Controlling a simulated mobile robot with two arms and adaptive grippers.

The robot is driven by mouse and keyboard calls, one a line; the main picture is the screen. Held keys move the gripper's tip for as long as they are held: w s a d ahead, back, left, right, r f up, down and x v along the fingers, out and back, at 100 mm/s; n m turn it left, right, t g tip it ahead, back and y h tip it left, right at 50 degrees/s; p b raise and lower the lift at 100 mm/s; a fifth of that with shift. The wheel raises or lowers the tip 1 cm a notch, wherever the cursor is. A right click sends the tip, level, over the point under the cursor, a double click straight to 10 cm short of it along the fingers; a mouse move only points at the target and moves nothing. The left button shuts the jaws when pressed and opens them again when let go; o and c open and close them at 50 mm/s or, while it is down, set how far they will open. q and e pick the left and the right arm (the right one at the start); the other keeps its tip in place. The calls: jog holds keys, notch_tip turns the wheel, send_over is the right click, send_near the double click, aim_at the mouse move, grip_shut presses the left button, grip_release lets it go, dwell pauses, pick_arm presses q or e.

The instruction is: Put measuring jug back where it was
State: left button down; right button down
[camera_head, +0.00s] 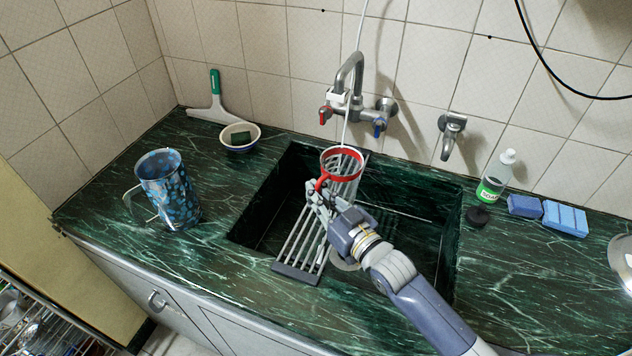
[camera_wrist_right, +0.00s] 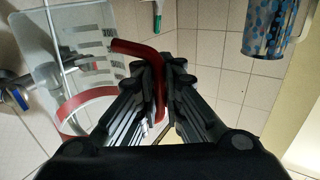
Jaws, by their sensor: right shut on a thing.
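The measuring jug is clear with a red rim (camera_head: 342,162) and a red handle. It is above the sink, under or close to the tap; its clear body is hard to make out in the head view. In the right wrist view its clear body with markings (camera_wrist_right: 85,45) is at the upper left. My right gripper (camera_head: 318,193) is shut on the red handle (camera_wrist_right: 158,95), which passes between its fingers (camera_wrist_right: 162,75). My left gripper is not in view.
A slatted rack (camera_head: 297,250) lies across the sink (camera_head: 405,229), below the jug. The tap (camera_head: 352,75) stands behind. A blue patterned pitcher (camera_head: 170,190), a bowl (camera_head: 240,147) and a squeegee (camera_head: 215,108) are on the left; a soap bottle (camera_head: 496,178) and sponges (camera_head: 565,218) are right.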

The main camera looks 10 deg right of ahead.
jog(key=w+f, duration=0.1)
jog(key=w, duration=0.1)
jog(key=w+f, duration=0.1)
jog(key=w, duration=0.1)
jog(key=w+d+f+p, duration=0.1)
jog(key=w, duration=0.2)
jog(key=shift+f, duration=0.55)
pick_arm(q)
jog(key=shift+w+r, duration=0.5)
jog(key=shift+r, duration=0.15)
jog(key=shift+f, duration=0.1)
pick_arm(e)
jog(key=shift+s+f, duration=0.1)
jog(key=c, duration=2.2)
grip_release()
jog(key=shift+f, duration=0.1)
jog(key=o, duration=0.5)
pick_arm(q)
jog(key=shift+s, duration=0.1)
